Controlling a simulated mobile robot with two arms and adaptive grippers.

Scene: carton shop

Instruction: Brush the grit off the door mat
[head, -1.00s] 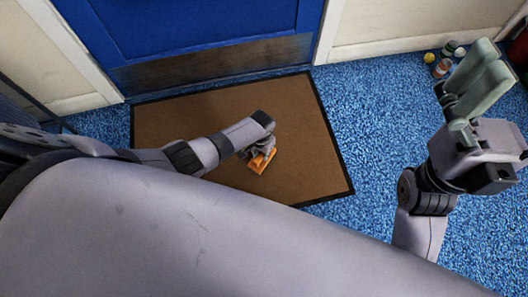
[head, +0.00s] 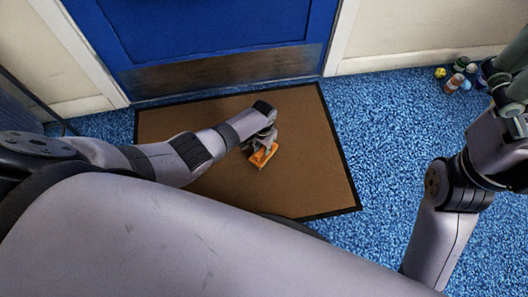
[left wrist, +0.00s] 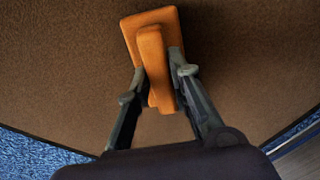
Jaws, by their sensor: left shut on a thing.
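The brown door mat (head: 215,120) with a black border lies on the blue carpet against the blue door. An orange brush (head: 263,156) is over the mat's right half. My left gripper (head: 261,141) is shut on it. In the left wrist view the brush (left wrist: 150,35) sits between the two fingers, with brown mat behind it. I cannot tell whether its underside touches the mat. No grit can be made out on the mat. My right gripper (head: 505,85) is at the right edge, cut off by the frame, away from the mat.
The blue door (head: 210,30) with a dark kick plate (head: 220,70) and white frame closes off the back. Several small bottles and a yellow ball (head: 440,73) stand by the right wall. The carpet (head: 375,130) right of the mat is clear.

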